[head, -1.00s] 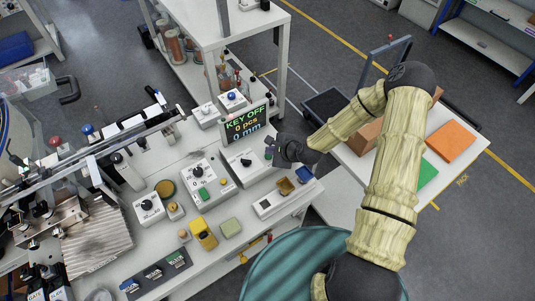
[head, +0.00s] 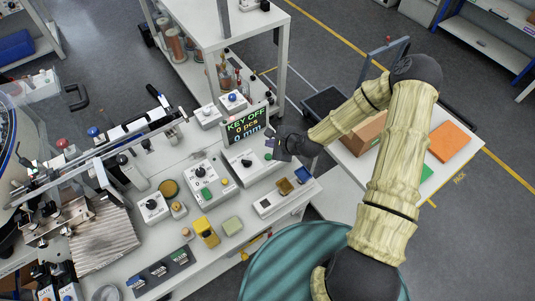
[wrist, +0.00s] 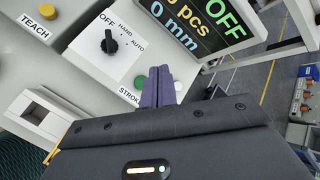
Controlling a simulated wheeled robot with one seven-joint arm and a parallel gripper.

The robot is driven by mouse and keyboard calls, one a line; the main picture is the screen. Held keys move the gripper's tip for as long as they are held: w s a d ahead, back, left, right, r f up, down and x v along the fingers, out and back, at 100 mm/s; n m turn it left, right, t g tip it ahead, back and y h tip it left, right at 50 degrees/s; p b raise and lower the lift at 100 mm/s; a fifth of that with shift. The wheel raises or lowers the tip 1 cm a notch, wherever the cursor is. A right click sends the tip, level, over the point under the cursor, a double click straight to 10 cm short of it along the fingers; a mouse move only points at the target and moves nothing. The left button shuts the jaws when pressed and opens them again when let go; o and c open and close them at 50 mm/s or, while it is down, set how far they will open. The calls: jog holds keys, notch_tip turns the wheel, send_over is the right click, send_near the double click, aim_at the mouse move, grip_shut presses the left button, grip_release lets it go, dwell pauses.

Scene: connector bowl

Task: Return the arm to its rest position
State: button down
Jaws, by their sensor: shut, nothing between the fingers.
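My gripper (head: 277,149) is in front of the control box with the OFF/HAND/AUTO knob, just right of the small display in the head view. In the wrist view its two dark purple fingers (wrist: 158,88) are together, with nothing between them. They point toward the control box (wrist: 85,40), whose black selector knob (wrist: 109,42) points up toward OFF. A green button (wrist: 139,81) is beside the fingertips, and I cannot tell if they touch the box. My arm (head: 404,150) is bent, reaching from the lower right over the bench edge.
The white bench (head: 225,262) holds several control boxes, a yellow block (head: 207,233) and a metal machine at left. A side table (head: 462,168) with orange and green pads stands at right, behind my arm.

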dwell(0.8)
jog(key=s+d+r+n+g+h, duration=0.2)
jog(key=s+d+r+n+h, duration=0.1)
jog(key=s+d+r+n, duration=0.4)
jog(key=s+d+r+n+g+h, duration=0.1)
jog(key=s+d+r+n+h, duration=0.2)
jog(key=s+d+r+n, duration=0.4)
jog(key=s+r+n, duration=0.3)
jog(key=s+r, duration=0.1)
jog(key=r, duration=0.4)
jog(key=shift+r+n+g+h+b, duration=0.2)
jog(key=shift+n+g+h+b, duration=0.1)
jog(key=shift+n+g+b, duration=0.1)
dwell(1.6)
